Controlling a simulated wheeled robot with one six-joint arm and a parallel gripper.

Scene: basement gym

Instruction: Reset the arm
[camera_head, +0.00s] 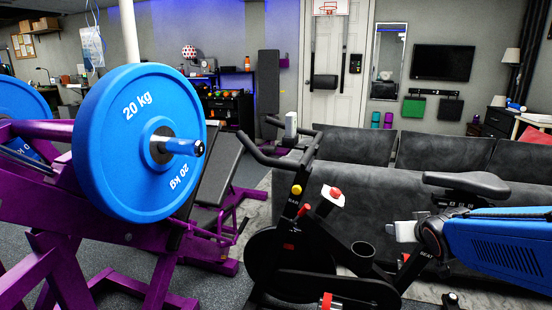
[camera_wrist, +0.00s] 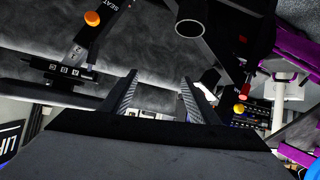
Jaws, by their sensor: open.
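My arm (camera_head: 497,242), blue and black, reaches into the right edge of the head view, in front of the grey couch and below the bike's seat. A white and black part of it shows at its left end. In the wrist view my gripper (camera_wrist: 159,77) has its two dark ridged fingers wide apart. Nothing is between them. The grey couch fabric shows beyond the fingers. The fingers cannot be made out in the head view.
An exercise bike (camera_head: 333,195) stands close in front, its seat (camera_head: 466,184) just above my arm. A purple weight rack (camera_head: 62,220) with blue 20 kg plates (camera_head: 118,170) fills the left. A dark grey couch (camera_head: 400,222) spans behind the bike. A white door (camera_head: 333,95) is farther back.

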